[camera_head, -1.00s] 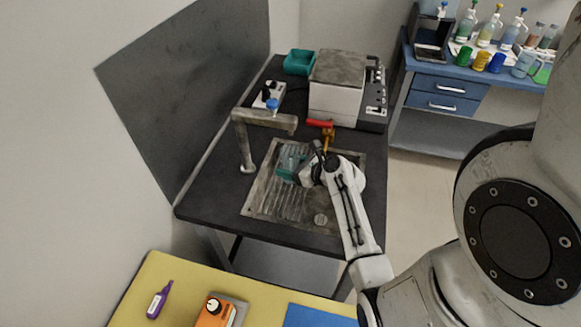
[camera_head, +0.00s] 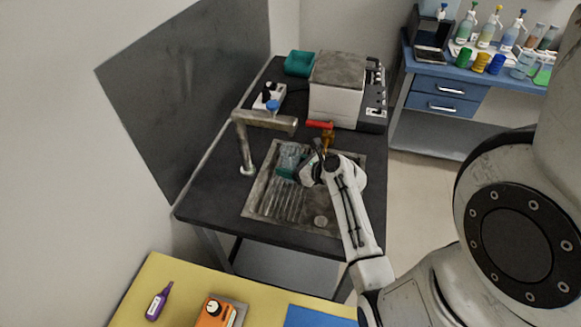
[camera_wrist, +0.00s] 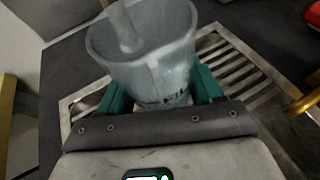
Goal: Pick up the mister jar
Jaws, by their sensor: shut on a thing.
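The mister jar appears to be the translucent grey jar (camera_wrist: 150,60) with a wide open mouth in the wrist view. It sits between the two green fingers of my gripper (camera_wrist: 160,98), which is shut on it. In the head view the jar (camera_head: 291,156) is a small pale blue-green shape over the sink (camera_head: 270,205), at the left of my gripper (camera_head: 290,172). The jar's lower part is hidden by the gripper in the wrist view. I cannot tell whether its base touches the sink surface.
A grey faucet (camera_head: 245,140) stands close on the left, its spout reaching toward the jar. A red-handled valve (camera_head: 320,125) and a white box-shaped device (camera_head: 336,100) are behind. A teal tray (camera_head: 299,63) is at the back. The sink's front ribbed area is clear.

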